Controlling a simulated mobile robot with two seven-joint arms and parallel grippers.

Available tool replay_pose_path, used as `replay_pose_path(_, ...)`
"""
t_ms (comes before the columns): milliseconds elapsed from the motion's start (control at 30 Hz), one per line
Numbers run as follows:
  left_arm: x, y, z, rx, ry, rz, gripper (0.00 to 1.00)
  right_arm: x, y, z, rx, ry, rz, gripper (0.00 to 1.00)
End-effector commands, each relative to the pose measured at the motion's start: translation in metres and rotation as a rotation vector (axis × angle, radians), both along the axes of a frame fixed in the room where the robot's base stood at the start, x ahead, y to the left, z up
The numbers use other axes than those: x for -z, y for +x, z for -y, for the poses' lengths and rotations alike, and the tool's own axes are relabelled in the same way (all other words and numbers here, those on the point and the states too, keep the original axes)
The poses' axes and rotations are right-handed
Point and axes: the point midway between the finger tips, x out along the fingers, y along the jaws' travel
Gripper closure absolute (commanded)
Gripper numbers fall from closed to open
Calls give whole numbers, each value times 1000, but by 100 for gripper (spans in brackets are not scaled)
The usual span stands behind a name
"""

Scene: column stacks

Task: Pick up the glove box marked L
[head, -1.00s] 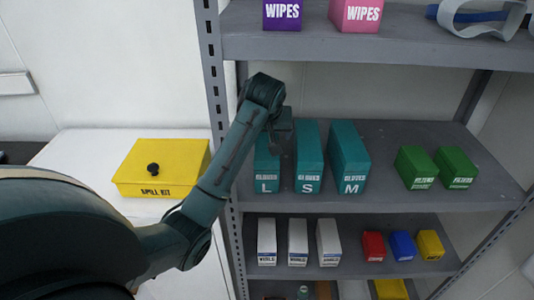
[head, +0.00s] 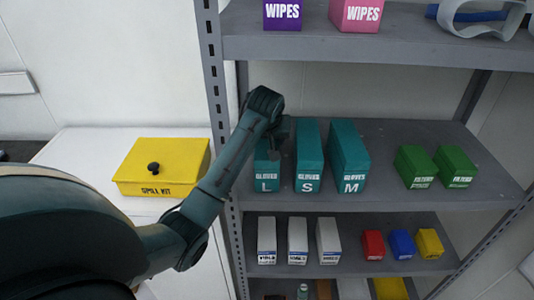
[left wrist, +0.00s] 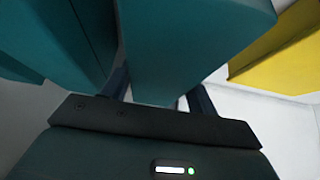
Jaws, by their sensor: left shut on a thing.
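The teal glove box marked L (head: 267,178) stands at the left end of the middle shelf, left of the glove boxes marked S (head: 308,165) and M (head: 349,165). My left gripper (head: 277,133) is at the top of the L box and hides part of it. In the left wrist view, the gripper (left wrist: 160,98) is shut on a teal box (left wrist: 185,35), with a finger on each side. Another teal box (left wrist: 65,30) is close beside it. My right gripper is not in view.
The shelf's left post (head: 214,100) is close to my left arm. Green filter boxes (head: 416,168) stand to the right on the same shelf. The upper shelf (head: 380,52) is above. A yellow spill kit (head: 165,165) sits on a white surface at left.

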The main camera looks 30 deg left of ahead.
Motion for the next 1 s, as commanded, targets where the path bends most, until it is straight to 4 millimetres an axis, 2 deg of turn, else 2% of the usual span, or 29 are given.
replay_pose_path(67, 0, 0, 0, 0, 0, 0, 58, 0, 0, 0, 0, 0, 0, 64)
replay_pose_path(533, 0, 0, 0, 1, 0, 1, 96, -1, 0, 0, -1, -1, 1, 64)
replay_pose_path(833, -3, 1, 0, 0, 1, 5, 96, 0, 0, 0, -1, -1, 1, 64)
replay_pose_path(1000, -15, 1, 0, 0, 1, 8, 96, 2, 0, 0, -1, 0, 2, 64)
